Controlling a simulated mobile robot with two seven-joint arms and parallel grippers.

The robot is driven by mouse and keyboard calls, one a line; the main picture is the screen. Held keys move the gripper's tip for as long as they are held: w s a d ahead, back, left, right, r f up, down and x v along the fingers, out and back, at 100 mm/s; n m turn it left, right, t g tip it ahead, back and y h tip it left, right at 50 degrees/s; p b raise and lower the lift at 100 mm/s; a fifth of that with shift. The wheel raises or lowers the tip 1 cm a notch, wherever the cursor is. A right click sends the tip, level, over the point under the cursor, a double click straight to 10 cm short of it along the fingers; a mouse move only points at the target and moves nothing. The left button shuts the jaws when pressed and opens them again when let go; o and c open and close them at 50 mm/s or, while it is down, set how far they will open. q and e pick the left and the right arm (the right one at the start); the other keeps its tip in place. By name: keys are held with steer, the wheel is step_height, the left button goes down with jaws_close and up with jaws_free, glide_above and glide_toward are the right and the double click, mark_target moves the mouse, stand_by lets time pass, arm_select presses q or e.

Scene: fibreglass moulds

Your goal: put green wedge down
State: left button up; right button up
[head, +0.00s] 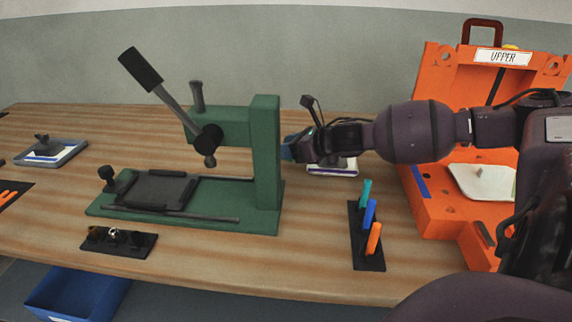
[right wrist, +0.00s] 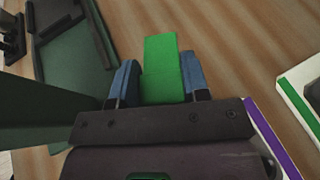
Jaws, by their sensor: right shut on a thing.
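The green wedge (right wrist: 162,60) shows in the right wrist view as a bright green block between my right gripper's two blue fingers. My right gripper (right wrist: 160,82) is shut on it, and the wedge sticks out past the fingertips over the wooden table. In the head view my right gripper (head: 289,148) is just right of the green press column, above the table. There the wedge is hidden, apparently behind the column. My left gripper is not in view.
The green press (head: 265,150) stands close left of my gripper. A black rack (head: 367,255) holds teal, blue and orange pieces. The orange mould marked UPPER (head: 440,190) is at right. A purple-edged tray (head: 332,170) lies behind my gripper. A blue bin (head: 75,295) is below the front edge.

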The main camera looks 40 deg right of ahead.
mark_target(288, 173)
steer(key=shift+f+b, duration=0.4)
steer(key=shift+f, duration=2.2)
steer(key=shift+f, duration=0.1)
steer(key=o, duration=0.6)
steer(key=shift+o, duration=0.2)
